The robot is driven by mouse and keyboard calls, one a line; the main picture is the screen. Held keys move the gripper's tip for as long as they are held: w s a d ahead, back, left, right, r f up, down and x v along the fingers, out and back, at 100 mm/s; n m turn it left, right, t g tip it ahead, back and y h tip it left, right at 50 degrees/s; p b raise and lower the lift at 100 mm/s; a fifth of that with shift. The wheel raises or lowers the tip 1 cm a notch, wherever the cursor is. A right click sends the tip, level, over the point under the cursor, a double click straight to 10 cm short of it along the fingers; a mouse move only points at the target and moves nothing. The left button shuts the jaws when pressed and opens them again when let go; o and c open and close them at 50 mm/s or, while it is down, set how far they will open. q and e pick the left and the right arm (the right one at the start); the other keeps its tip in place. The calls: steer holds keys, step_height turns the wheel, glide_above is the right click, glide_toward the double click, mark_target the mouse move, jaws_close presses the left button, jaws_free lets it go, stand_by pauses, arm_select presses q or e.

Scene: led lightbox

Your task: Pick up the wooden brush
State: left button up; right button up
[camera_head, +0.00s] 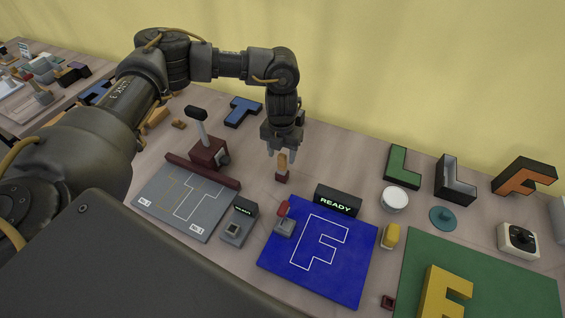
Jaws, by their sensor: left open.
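The wooden brush (282,164) stands upright on the table near the picture's middle. It has a light wooden upper part and a dark red base. My left gripper (283,151) points straight down right over it. Its fingers are open, one on each side of the brush's top, with the brush's upper end between or just below them. I cannot tell whether the fingers touch it. My right gripper is not in view.
A red-brown fixture with a lever (208,152) stands left of the brush. A black READY sign (338,200) and a blue mat (345,262) lie in front. A blue letter block (243,111) lies behind left.

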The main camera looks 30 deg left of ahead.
mark_target(282, 163)
arm_select(q)
steer(key=shift+w+f+p, duration=0.1)
steer(key=shift+f+p, duration=0.25)
steer(key=shift+f, duration=0.05)
steer(key=shift+f+p, duration=0.9)
steer(key=shift+p, duration=0.1)
step_height(282, 163, down, 2)
steer(key=shift+w+f, duration=0.15)
steer(key=shift+f, duration=0.3)
steer(key=shift+c, duration=0.8)
steer(key=c, duration=0.9)
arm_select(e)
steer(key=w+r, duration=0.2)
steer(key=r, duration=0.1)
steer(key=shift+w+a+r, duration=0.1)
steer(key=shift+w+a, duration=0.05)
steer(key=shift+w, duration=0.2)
arm_select(q)
steer(key=shift+r, duration=0.1)
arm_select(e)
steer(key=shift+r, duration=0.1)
